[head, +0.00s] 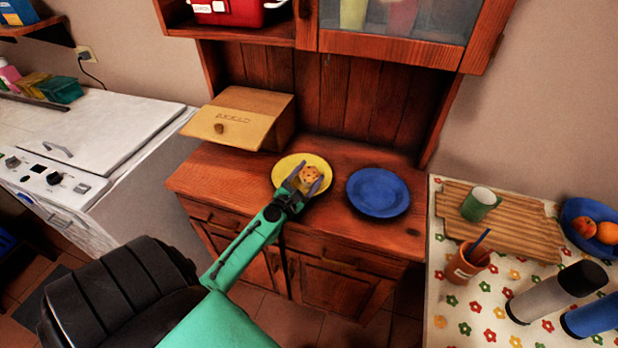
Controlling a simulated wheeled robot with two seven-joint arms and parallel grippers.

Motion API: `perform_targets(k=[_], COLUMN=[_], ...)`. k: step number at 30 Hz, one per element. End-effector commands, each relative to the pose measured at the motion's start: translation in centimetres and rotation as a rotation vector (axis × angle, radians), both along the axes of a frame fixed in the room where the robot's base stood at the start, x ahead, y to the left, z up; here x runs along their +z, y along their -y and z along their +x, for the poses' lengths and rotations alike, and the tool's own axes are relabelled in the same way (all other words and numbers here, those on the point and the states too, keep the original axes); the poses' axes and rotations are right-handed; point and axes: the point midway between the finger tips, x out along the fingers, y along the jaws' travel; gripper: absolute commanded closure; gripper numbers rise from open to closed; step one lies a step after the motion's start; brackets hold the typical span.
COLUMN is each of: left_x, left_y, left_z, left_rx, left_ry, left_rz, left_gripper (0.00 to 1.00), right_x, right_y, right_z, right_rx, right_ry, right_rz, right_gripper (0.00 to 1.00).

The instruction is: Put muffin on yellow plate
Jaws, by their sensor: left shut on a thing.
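The yellow plate (283,167) lies on the wooden sideboard, left of a blue plate. The muffin (311,174) is golden brown with dark spots. My left gripper (308,180) is shut on the muffin, with one finger on each side of it. In the picture the muffin overlaps the right part of the yellow plate; I cannot tell whether it touches the plate or is held above it. My left arm reaches in from the lower left and hides the plate's near edge. My right gripper is not in view.
The blue plate (378,192) lies close to the right on the sideboard (330,222). A wooden bread box (240,118) stands behind left. The upper cabinet (390,30) overhangs the back. A table at right holds a cutting board (515,222), cups, bottles and a fruit bowl.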

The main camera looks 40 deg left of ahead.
Motion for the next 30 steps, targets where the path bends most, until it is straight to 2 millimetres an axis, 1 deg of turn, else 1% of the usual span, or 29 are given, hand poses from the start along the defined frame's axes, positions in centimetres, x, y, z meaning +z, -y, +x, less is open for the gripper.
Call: perform_targets(k=[9, 10, 11, 20, 24, 25, 26, 30], left_x=[-0.8, -0.7, -0.7, -0.6, 0.6, -0.1, -0.2, -0.4], left_y=[0.0, 0.0, 0.0, 0.0, 0.0, 0.1, 0.2, 0.6], left_z=[0.0, 0.0, 0.0, 0.0, -0.1, -0.6, -1.2, -3.9], left_rx=[0.000, 0.000, 0.000, -0.001, -0.001, -0.001, -0.001, -0.001], left_ry=[0.001, 0.000, 0.000, 0.000, 0.000, -0.003, -0.004, -0.003], left_rz=[0.000, 0.000, 0.001, 0.000, 0.000, -0.001, -0.002, -0.001], left_gripper=[0.43, 0.22, 0.17, 0.17, 0.17, 0.17, 0.17, 0.17], right_x=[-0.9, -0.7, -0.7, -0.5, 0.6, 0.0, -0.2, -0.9], right_y=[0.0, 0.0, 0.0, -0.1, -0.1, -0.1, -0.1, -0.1], right_z=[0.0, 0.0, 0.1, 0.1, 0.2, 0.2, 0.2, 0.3], right_rx=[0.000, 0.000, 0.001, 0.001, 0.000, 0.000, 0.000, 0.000], right_ry=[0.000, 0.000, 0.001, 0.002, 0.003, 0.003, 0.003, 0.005], right_rz=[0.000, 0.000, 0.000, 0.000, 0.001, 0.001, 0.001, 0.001], right_gripper=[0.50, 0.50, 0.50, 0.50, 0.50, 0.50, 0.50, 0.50])
